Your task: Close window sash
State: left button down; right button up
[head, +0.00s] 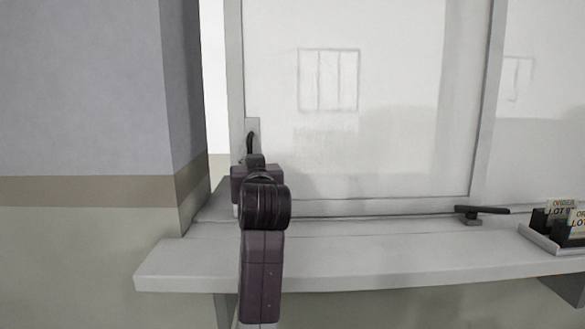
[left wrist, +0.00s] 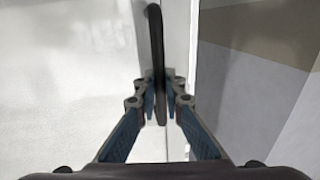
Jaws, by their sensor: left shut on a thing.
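The window sash (head: 236,100) is a pale framed glass panel above the counter ledge. A narrow bright gap shows between its left edge and the wall at the left. A dark curved handle (head: 251,140) is on the sash's left stile, and it also shows in the left wrist view (left wrist: 156,40). My left gripper (left wrist: 161,100) is shut on the handle, with its blue-padded fingers on either side of it. In the head view my left arm hides the gripper's fingers and the lower part of the handle. My right gripper is not in view.
A pale ledge (head: 400,262) runs below the window. A dark latch-like lever (head: 480,211) sits at the sill to the right. A tray (head: 545,240) with dark holders and labelled cards stands at the far right. The wall corner (head: 185,100) is close on the left.

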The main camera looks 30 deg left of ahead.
pick_arm(q)
jog(key=s+a, duration=0.5)
jog(key=a, duration=0.2)
jog(key=shift+s+a, duration=0.15)
jog(key=shift+a, duration=0.25)
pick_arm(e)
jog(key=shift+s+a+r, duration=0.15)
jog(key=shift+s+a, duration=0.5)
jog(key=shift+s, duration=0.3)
pick_arm(q)
jog(key=c, duration=2)
grip_release()
jog(key=shift+a, duration=0.1)
jog(key=shift+c, duration=0.2)
jog(key=shift+s+a, duration=0.1)
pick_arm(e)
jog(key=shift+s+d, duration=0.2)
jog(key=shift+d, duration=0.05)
pick_arm(q)
jog(key=v, duration=1.2)
jog(key=shift+f, duration=0.1)
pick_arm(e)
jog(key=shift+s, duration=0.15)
